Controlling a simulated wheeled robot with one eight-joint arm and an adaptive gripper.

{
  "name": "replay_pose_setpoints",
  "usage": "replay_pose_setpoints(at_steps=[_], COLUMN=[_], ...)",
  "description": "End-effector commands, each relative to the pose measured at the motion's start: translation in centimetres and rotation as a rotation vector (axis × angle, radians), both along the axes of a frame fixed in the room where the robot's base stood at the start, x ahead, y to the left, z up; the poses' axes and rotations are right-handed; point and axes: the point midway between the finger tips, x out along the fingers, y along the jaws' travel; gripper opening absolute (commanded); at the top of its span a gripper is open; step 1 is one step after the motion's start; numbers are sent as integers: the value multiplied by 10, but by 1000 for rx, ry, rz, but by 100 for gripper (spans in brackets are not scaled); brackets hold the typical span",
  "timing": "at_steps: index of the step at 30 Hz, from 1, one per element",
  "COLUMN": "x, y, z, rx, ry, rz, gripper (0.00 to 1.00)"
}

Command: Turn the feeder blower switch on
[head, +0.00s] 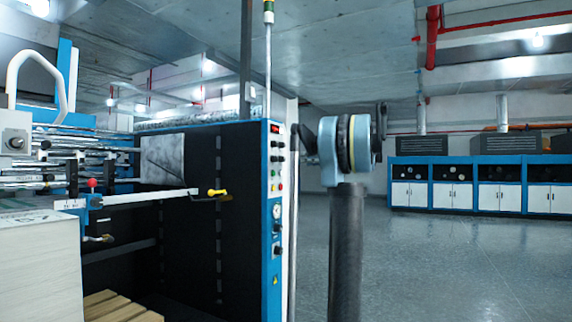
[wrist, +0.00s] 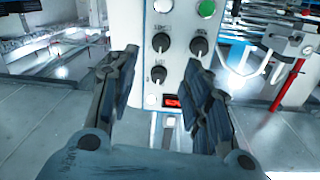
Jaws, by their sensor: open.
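The control panel (wrist: 180,18) fills the upper middle of the wrist view. It carries black rotary knobs: an upper left one (wrist: 161,42), an upper right one (wrist: 198,46) and a lower left one (wrist: 158,75). Their small labels are too blurred to read, so I cannot tell which is the feeder blower switch. My gripper (wrist: 162,60) is open and empty, its fingers on either side of the knobs in the picture; contact is not visible. The panel (head: 274,200) also shows in the head view, on the end of the blue-edged machine. My arm stands just right of it.
A green button (wrist: 206,9) and a red display (wrist: 172,101) are on the panel. A yellow-handled crank (head: 217,193) juts out left of it. Blue and white cabinets (head: 480,190) stand far right. The grey floor (head: 440,260) between is clear.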

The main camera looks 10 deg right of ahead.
Motion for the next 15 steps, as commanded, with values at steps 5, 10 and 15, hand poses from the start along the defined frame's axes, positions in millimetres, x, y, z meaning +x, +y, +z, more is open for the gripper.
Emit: replay_pose_setpoints(at_steps=[5, 10, 15], x=[21, 40, 57], y=[27, 50, 70], z=[0, 0, 0], rx=[0, 0, 0], ry=[0, 1, 1], rz=[3, 2, 2], gripper=[44, 44, 44])
